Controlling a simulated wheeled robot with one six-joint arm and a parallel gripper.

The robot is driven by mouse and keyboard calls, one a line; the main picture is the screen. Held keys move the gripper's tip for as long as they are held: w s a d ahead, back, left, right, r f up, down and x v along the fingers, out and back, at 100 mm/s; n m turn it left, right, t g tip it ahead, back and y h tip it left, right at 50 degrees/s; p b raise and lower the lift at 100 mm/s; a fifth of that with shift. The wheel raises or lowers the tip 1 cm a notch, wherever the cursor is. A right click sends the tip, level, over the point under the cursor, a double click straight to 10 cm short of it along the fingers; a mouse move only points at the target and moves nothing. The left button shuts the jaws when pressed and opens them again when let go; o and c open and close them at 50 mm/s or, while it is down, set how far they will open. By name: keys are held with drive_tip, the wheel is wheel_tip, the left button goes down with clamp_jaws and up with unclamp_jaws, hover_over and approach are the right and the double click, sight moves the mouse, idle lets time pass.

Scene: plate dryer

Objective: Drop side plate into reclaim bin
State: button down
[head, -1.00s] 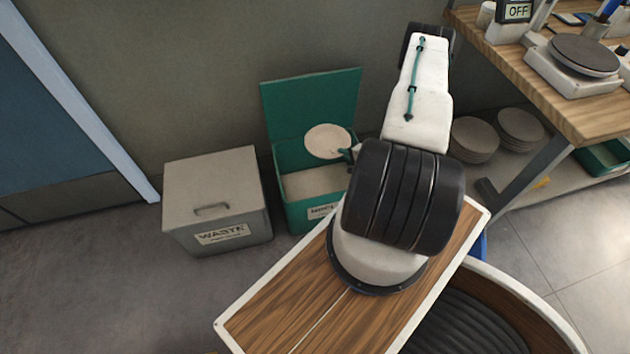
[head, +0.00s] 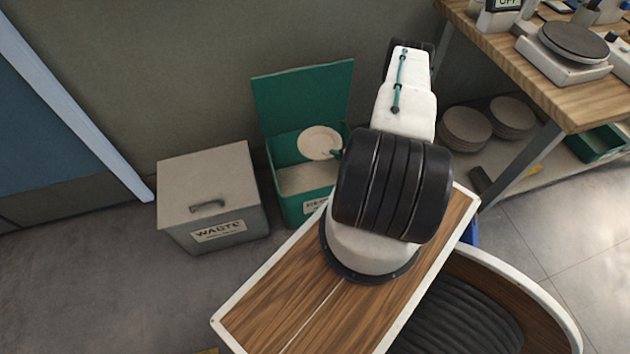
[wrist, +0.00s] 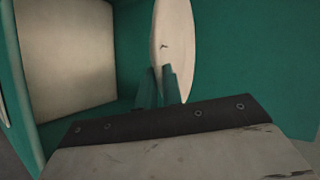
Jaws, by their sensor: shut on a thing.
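A pale side plate (head: 319,143) shows in the head view in front of the raised lid of the green reclaim bin (head: 259,115). In the wrist view the plate (wrist: 173,45) is seen nearly edge-on and has a small dark mark on its face. My gripper (head: 337,154) is shut on the plate's near edge; its green fingers (wrist: 160,82) pinch it in the wrist view. The bin is open, with a pale surface inside. The plate overlaps the bin's opening in the head view, and its exact height above it is hard to tell. My arm hides the bin's right side.
A grey lidded waste bin (head: 208,184) stands left of the green bin. At right is a wooden bench (head: 540,80) with a scale on it, and stacks of plates (head: 465,128) on the shelf below. The floor (head: 110,290) at left is clear.

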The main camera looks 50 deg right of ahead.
drive_tip(key=c, duration=1.5)
unclamp_jaws()
drive_tip(key=v, duration=0.7)
drive_tip(key=shift+s+r, duration=0.15)
drive_tip(key=shift+s, duration=0.15)
